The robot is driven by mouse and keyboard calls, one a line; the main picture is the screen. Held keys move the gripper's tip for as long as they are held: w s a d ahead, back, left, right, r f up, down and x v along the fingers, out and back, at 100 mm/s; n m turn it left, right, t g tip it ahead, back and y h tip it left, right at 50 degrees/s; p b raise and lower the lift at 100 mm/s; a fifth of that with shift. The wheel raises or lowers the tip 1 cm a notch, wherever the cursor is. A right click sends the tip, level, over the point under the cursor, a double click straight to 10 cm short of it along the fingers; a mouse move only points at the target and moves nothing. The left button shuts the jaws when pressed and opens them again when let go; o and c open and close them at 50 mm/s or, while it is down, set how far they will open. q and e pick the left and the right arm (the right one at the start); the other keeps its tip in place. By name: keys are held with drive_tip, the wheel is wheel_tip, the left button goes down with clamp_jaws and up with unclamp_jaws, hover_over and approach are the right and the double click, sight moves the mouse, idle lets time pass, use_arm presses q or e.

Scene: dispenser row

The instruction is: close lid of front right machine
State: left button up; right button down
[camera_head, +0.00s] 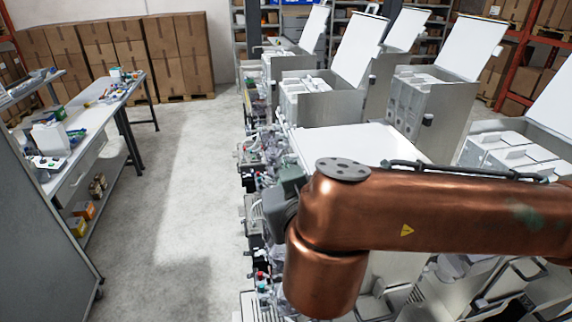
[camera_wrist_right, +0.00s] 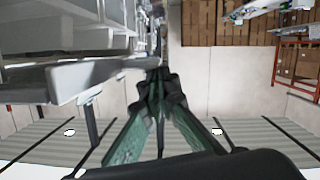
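My copper right arm crosses the head view from the right. The grey-green body of my right gripper (camera_head: 283,192) shows at its left end, beside a white lid (camera_head: 350,145) that lies nearly flat on a machine. The arm hides the lid's near part. At the right edge, another machine (camera_head: 515,150) has its white lid (camera_head: 556,105) raised. I cannot tell for sure which one is the front right machine. In the right wrist view the green fingers of my right gripper (camera_wrist_right: 160,76) meet at the tips with nothing between them. My left gripper is not seen.
Several machines with raised lids, such as one at the centre (camera_head: 330,105), stand behind. A workbench (camera_head: 95,115) with small items stands at left. Stacked cardboard boxes (camera_head: 115,60) line the back wall. The floor aisle (camera_head: 185,180) is clear.

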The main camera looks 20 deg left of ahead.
drive_tip(key=shift+f, duration=0.5)
